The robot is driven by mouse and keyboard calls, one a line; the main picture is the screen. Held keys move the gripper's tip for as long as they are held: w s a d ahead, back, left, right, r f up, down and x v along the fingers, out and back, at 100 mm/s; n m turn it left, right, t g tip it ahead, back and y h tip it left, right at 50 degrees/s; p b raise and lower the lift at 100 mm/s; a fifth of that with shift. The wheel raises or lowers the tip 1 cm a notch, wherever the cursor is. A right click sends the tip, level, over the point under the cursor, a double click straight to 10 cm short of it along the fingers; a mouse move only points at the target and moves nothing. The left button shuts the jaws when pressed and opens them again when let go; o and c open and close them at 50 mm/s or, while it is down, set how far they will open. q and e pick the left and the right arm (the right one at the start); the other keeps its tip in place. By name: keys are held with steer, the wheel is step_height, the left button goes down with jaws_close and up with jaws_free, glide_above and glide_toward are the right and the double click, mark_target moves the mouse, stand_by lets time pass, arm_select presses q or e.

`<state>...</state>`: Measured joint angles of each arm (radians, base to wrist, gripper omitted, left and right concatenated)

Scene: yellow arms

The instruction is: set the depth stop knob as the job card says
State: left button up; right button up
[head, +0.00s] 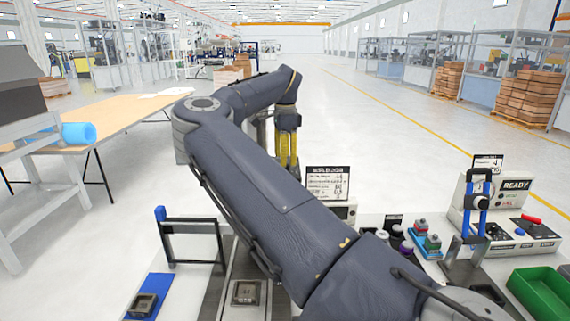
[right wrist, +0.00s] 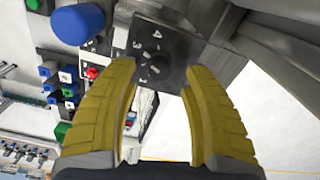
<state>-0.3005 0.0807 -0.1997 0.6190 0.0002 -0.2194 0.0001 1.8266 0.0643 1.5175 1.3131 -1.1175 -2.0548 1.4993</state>
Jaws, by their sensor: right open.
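The depth stop knob (right wrist: 157,64) shows in the right wrist view as a small dark dial on a dark square plate with white numerals around it. My right gripper (right wrist: 161,72) has its yellow fingers open, one to each side of the dial in the picture; I cannot tell whether they touch it. In the head view my right gripper (head: 287,163) points down beyond my dark arm, and the knob is hidden. A white job card (head: 327,183) with black print stands just right of the gripper; its lines are too small to read surely. My left gripper is not in view.
A blue cap (right wrist: 80,24) is left of the dial plate.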

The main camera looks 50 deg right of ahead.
step_height(320, 180, up, 10)
steer(key=shift+f, duration=0.2)
stand_by(0.5)
steer(key=shift+s+d, duration=0.1)
